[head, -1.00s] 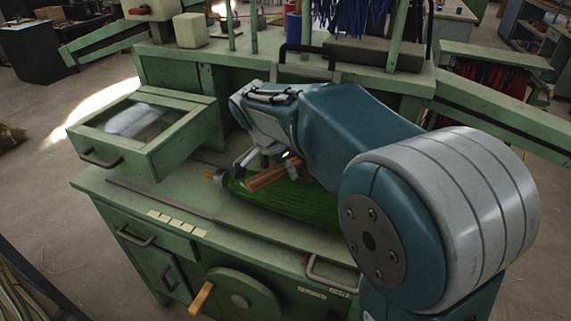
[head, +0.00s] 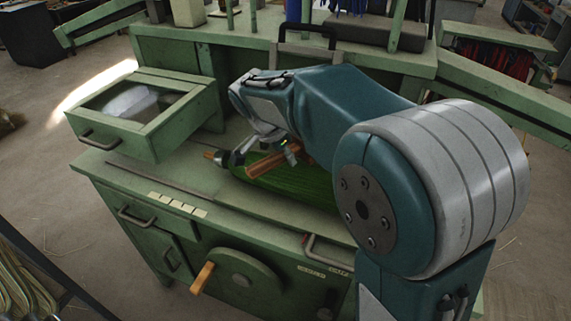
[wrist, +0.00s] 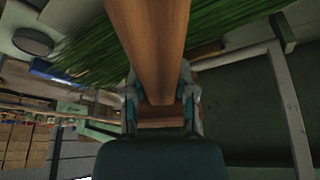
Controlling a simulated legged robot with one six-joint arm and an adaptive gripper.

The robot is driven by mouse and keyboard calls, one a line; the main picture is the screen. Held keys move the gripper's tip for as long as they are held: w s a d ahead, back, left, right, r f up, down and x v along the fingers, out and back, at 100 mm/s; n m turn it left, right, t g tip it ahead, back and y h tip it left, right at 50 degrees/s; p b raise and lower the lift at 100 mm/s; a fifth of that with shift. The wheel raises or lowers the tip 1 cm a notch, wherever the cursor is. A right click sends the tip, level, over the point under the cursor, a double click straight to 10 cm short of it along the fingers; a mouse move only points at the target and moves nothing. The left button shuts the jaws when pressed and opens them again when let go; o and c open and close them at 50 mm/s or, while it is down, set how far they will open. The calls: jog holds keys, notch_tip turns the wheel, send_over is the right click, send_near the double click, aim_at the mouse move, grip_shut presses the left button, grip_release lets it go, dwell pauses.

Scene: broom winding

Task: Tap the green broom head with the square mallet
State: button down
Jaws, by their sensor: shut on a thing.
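The green broom head (head: 290,176) lies on the top of the green workbench, partly hidden behind my arm. It also shows in the wrist view as a fan of green bristles (wrist: 100,45). My gripper (head: 262,150) is just above the broom head. It is shut on a brown wooden piece, the square mallet (head: 268,164). In the wrist view the mallet (wrist: 150,45) runs between the fingers of my gripper (wrist: 160,108). In the head view the mallet overlaps the broom head; I cannot tell whether they touch.
A raised green shelf (head: 230,38) stands behind. The bench top's left front is clear.

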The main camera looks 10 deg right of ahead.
jog(key=shift+r, duration=0.25)
jog(key=s+d+r, duration=0.3)
jog(key=d+r, duration=0.1)
jog(key=r, duration=0.2)
jog(key=shift+w+f, duration=0.1)
jog(key=shift+f, duration=2.2)
notch_tip(320, 180, down, 8)
jog(key=shift+r, duration=0.2)
notch_tip(320, 180, up, 6)
jog(key=shift+r, duration=0.15)
